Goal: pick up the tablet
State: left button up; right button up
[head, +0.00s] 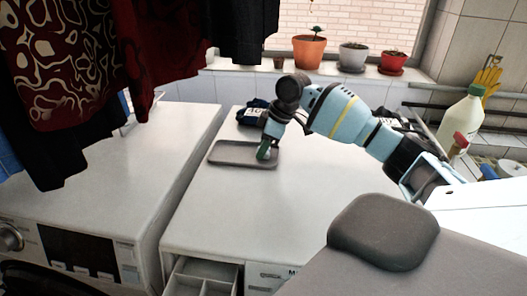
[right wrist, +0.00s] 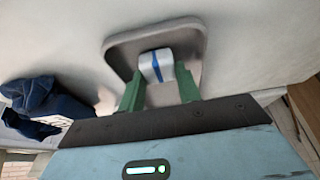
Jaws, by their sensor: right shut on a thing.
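The tablet (right wrist: 157,66) is a small white block with a blue stripe. In the right wrist view it sits between the green fingers of my right gripper (right wrist: 157,75), which is shut on it. A shallow grey tray (right wrist: 126,50) lies behind the tablet in that view. In the head view my right gripper (head: 264,152) points down at the right part of the tray (head: 228,161); the tablet cannot be made out there. Whether the tablet touches the tray is hard to tell. My left gripper is not in view.
The tray is on a white machine top (head: 235,205), mostly clear in front. Dark folded cloth (head: 252,112) lies behind the tray. Clothes (head: 75,85) hang at upper left. Potted plants (head: 309,52) stand on the sill; a bottle (head: 461,112) is at right.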

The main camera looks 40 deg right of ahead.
jog(key=shift+r, duration=0.1)
